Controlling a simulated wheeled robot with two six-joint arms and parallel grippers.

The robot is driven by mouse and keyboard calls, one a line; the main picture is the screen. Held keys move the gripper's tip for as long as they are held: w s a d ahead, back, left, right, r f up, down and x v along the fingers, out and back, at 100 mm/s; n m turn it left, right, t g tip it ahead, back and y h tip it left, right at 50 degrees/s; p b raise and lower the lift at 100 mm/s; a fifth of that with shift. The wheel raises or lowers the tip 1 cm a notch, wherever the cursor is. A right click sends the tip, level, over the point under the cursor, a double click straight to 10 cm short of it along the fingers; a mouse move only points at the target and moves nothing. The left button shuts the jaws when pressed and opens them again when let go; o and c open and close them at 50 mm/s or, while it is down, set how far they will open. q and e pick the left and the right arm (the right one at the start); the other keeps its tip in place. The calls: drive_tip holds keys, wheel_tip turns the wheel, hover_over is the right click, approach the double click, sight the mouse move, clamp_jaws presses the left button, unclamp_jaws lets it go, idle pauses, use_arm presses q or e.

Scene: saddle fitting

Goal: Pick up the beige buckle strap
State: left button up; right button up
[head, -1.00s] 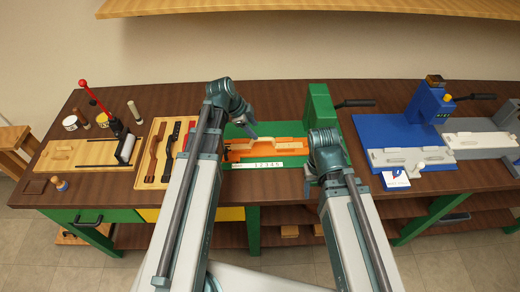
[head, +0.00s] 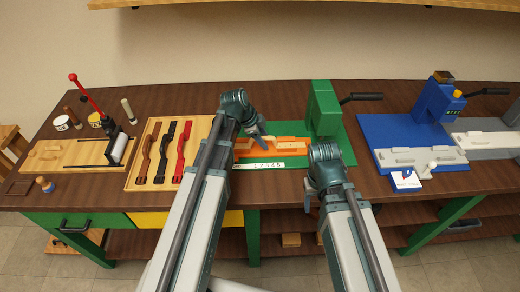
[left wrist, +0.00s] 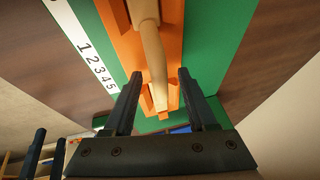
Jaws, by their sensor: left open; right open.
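An elongated beige piece, apparently the beige buckle strap (left wrist: 158,85), lies along the orange fixture (left wrist: 127,40) in the left wrist view. My left gripper (left wrist: 160,95) is open, with one finger on each side of the beige piece's near end; I cannot tell whether they touch it. In the head view my left gripper (head: 263,146) is over the orange fixture (head: 285,142), and the beige piece is hard to make out there. My right gripper (head: 310,205) is open and empty near the table's front edge, right of the fixture.
The fixture sits on a green base with a green block (head: 325,105) behind it and a numbered scale (head: 262,165) in front. A wooden board (head: 135,175) with brown, black and red straps is to the left. A blue press (head: 400,135) stands to the right.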

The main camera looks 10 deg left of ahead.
sight(263, 137)
use_arm(q)
drive_tip(key=shift+d+f, duration=0.1)
clamp_jaws()
idle(0.6)
wheel_tip(263, 137, up, 10)
drive_tip(key=p, duration=1)
